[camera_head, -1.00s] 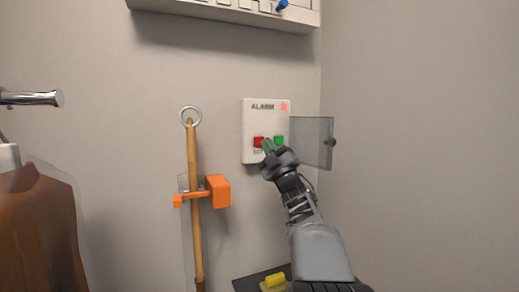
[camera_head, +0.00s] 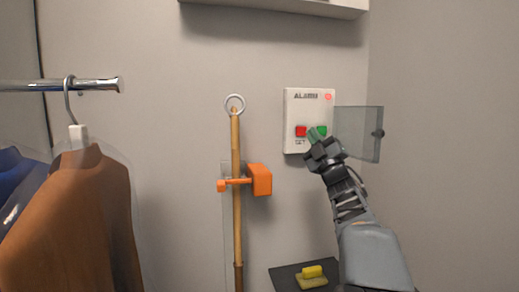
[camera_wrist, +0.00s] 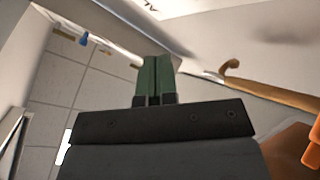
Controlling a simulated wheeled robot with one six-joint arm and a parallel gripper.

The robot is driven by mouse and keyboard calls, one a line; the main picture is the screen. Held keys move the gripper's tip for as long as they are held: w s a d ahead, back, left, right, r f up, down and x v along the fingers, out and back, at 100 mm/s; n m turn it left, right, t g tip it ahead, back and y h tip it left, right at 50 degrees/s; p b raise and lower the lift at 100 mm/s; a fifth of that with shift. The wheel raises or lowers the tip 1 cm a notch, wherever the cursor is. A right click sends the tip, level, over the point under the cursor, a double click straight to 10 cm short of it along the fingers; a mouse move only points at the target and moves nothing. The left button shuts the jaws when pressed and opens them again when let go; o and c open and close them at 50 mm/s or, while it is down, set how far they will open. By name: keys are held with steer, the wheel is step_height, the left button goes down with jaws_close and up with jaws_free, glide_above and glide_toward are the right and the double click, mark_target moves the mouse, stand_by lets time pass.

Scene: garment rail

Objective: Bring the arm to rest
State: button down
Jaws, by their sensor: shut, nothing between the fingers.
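My gripper (camera_head: 314,134) is at the lower part of the white alarm panel (camera_head: 310,110) in the head view, its green fingertips in front of the panel near the red button (camera_head: 300,131) and the green button (camera_head: 322,130). I cannot tell whether it touches the panel. The clear cover (camera_head: 358,130) stands swung open to the right. In the wrist view the green fingers (camera_wrist: 155,80) are together with nothing between them. My arm reaches up from the lower right.
A wooden pole (camera_head: 237,200) with a ring on top hangs in an orange clip (camera_head: 258,180) left of the panel. A metal rail (camera_head: 60,85) holds a brown garment (camera_head: 75,220) and a blue one (camera_head: 18,185). A yellow object (camera_head: 312,272) lies on a dark surface below. A white shelf (camera_head: 290,7) is overhead.

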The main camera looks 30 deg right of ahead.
steer(key=w+d+f+m+g+h, duration=0.1)
steer(key=d+f+m+g+h, duration=0.2)
steer(key=f+m+g+h, duration=0.45)
steer(key=d+f+m+g+h, duration=0.25)
steer(key=f+m+g, duration=0.3)
steer(key=f, duration=0.45)
steer(key=s+a+f+m+g+y+p, duration=0.2)
steer(key=s+a+f+g+y, duration=0.15)
steer(key=a+f, duration=0.5)
steer(key=s+a+f+n+g+y+p, duration=0.1)
steer(key=s+a+f+g+y+p, duration=0.1)
steer(key=s+a, duration=0.5)
steer(key=s+a+f+n+g+y+p, duration=0.2)
steer(key=s+a+f+g+y, duration=0.3)
steer(key=a, duration=1.1)
steer(key=s+f+p, duration=0.1)
steer(key=s, duration=0.2)
steer(key=shift+s+a+f, duration=0.15)
steer(key=shift+s+f, duration=0.1)
steer(key=shift+f, duration=0.05)
